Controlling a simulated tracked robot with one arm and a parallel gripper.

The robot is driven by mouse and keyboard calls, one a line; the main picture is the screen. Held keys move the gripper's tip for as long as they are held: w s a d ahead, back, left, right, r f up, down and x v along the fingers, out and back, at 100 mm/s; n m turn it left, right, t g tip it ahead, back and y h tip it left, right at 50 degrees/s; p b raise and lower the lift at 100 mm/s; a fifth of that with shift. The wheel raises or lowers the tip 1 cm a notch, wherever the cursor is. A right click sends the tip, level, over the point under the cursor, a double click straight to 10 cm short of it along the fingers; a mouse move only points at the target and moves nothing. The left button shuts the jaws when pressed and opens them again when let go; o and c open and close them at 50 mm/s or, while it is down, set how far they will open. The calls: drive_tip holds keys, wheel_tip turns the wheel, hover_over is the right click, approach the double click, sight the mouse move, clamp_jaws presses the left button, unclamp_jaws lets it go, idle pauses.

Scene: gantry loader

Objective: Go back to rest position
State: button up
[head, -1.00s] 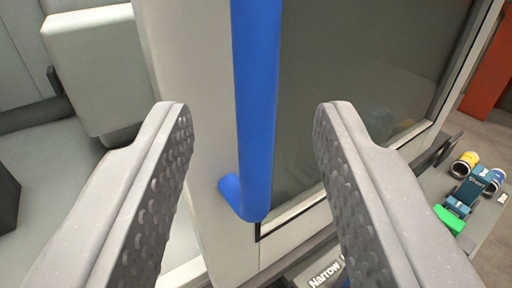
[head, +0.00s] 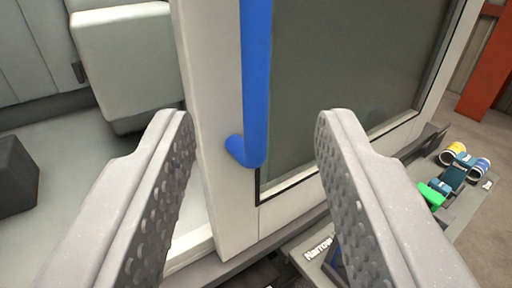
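My gripper (head: 255,120) is open, with its two grey textured fingers wide apart at the left and right of the view. Nothing is held between them. A blue vertical door handle (head: 256,70) shows beyond and between the fingers, apart from them as far as I can tell. The handle is fixed to a light-grey framed door (head: 226,190) with a dark window (head: 350,80). The handle's lower end bends into the door frame; its top is cut off by the picture edge.
Left of the door edge, the machine's grey interior is open, with a pale box-shaped block (head: 125,55) and a dark block (head: 15,175). At right, a grey ledge (head: 470,205) holds yellow, blue and green items. An orange-red post (head: 487,75) stands behind it.

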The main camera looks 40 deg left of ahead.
drive_tip(key=d+r+m+t+h, duration=0.2)
drive_tip(key=d+r+m+h, duration=0.3)
drive_tip(key=d+r, duration=1.45)
drive_tip(key=s+d+r+m+h, duration=0.1)
drive_tip(key=s+d+r+h, duration=0.2)
drive_tip(key=s+d+r, duration=0.3)
drive_tip(key=s+d+r+m+g+h, duration=0.1)
drive_tip(key=s+d+r+h, duration=0.1)
drive_tip(key=s+d+r, duration=0.4)
drive_tip(key=s+d, duration=0.5)
drive_tip(key=d, duration=0.2)
drive_tip(key=shift+s+h, duration=0.35)
drive_tip(key=shift+h, duration=0.05)
drive_tip(key=shift+a+f, duration=0.1)
